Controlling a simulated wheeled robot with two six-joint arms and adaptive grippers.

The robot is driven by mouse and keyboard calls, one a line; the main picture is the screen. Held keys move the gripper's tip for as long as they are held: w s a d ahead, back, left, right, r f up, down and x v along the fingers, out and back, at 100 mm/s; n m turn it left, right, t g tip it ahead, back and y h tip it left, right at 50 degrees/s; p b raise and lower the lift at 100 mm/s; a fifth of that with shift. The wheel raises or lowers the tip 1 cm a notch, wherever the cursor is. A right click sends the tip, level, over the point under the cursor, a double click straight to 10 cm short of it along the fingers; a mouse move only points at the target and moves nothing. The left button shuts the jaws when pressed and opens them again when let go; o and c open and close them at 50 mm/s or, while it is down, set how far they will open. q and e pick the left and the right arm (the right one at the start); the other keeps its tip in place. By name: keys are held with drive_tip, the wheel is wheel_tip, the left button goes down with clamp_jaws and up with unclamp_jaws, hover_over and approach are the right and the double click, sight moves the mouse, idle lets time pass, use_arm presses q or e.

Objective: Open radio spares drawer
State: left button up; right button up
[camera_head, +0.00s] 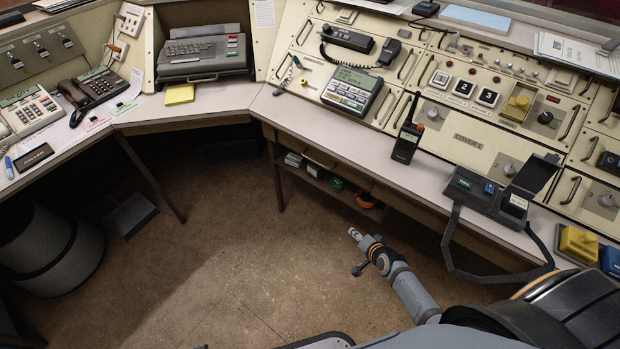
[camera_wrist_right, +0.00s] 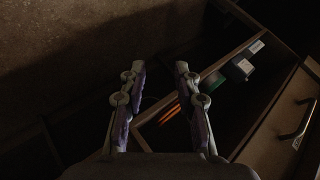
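My right gripper (camera_head: 357,238) is low in front of the right desk, over the floor. In the right wrist view its two fingers (camera_wrist_right: 158,85) stand apart with nothing between them. Under the desk is a long open compartment with a wooden front edge (camera_wrist_right: 233,56). It holds small boxes (camera_head: 313,169), a green round item (camera_head: 336,183) and an orange coil (camera_head: 366,200). Beside it in the wrist view is a wooden panel with a dark bar handle (camera_wrist_right: 294,122) and a small label. The gripper is apart from this handle. I cannot read which drawer this is. My left gripper is out of view.
The desktop (camera_head: 350,140) overhangs the compartment. A desk leg (camera_head: 276,178) stands at the left end of the compartment.

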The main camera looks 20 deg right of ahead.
drive_tip(key=w+a+r+m+t+y+b, duration=0.1)
drive_tip(key=w+a+r+m+t+b, duration=0.2)
drive_tip(key=w, duration=0.4)
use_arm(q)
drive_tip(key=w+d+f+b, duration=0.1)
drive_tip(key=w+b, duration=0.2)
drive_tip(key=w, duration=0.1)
use_arm(e)
drive_tip(key=m+t+y+b, duration=0.2)
drive_tip(key=m+t+y, duration=0.1)
drive_tip(key=m+t, duration=0.1)
approach(316, 162)
drive_tip(key=b+x, duration=0.1)
drive_tip(key=x, duration=0.3)
drive_tip(key=b+x, duration=0.1)
drive_tip(key=x, duration=0.4)
drive_tip(key=shift+w+d+f, duration=0.1)
drive_tip(key=shift+f, duration=0.15)
drive_tip(key=shift+w, duration=0.5)
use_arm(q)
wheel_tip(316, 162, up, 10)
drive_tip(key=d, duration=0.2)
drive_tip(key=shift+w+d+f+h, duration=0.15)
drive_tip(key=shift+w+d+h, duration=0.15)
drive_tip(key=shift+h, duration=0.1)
use_arm(e)
drive_tip(key=shift+c, duration=0.3)
